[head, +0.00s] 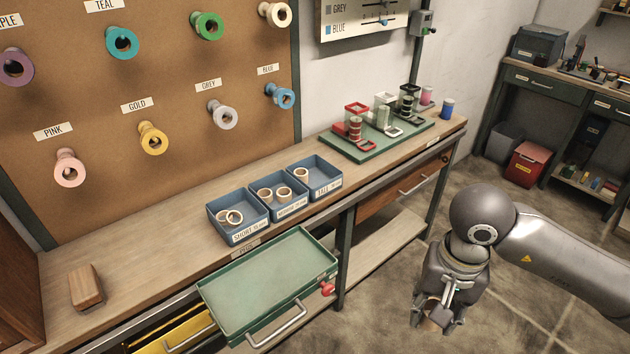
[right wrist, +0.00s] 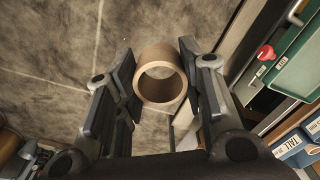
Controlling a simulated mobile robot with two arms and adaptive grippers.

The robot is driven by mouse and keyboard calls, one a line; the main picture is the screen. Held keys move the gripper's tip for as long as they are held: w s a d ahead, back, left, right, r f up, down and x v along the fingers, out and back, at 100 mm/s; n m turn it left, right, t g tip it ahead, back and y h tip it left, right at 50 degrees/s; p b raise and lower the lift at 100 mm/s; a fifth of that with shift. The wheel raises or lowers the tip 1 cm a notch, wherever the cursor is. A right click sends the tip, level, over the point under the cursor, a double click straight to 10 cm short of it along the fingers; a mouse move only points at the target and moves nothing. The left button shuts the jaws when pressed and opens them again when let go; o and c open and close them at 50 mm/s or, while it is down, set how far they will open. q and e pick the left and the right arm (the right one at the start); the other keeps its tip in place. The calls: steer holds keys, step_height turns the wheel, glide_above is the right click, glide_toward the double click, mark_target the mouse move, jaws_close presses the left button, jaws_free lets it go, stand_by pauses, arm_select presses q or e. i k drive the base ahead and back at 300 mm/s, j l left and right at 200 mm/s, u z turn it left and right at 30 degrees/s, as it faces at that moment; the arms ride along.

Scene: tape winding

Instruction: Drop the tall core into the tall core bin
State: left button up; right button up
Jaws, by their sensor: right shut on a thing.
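My right gripper (head: 437,316) is low at the lower right of the head view, over the floor in front of the bench. It is shut on a tan ring-shaped core (head: 428,323). In the right wrist view the core (right wrist: 161,79) sits between the two fingers (right wrist: 158,84), its open end facing the camera. The tall core bin (head: 328,188) is the rightmost of three blue bins on the bench, and one core (head: 302,174) shows at its left side. The bin's labelled front (right wrist: 291,143) shows at the right wrist view's lower right. My left gripper is not in view.
The medium bin (head: 293,209) and short bin (head: 243,238) hold cores, left of the tall one. An open green drawer tray (head: 265,280) juts out in front of the bins. A green board (head: 370,150) with red, white and black fixtures stands further right. Open floor surrounds the gripper.

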mark_target(320, 183)
steer(key=i+l, duration=0.6)
steer(key=i+l+u, duration=0.25)
steer(key=u, duration=0.25)
steer(key=i+l+u, duration=0.3)
steer(key=l+u, duration=0.2)
steer(key=j+u, duration=0.1)
steer(key=u, duration=0.15)
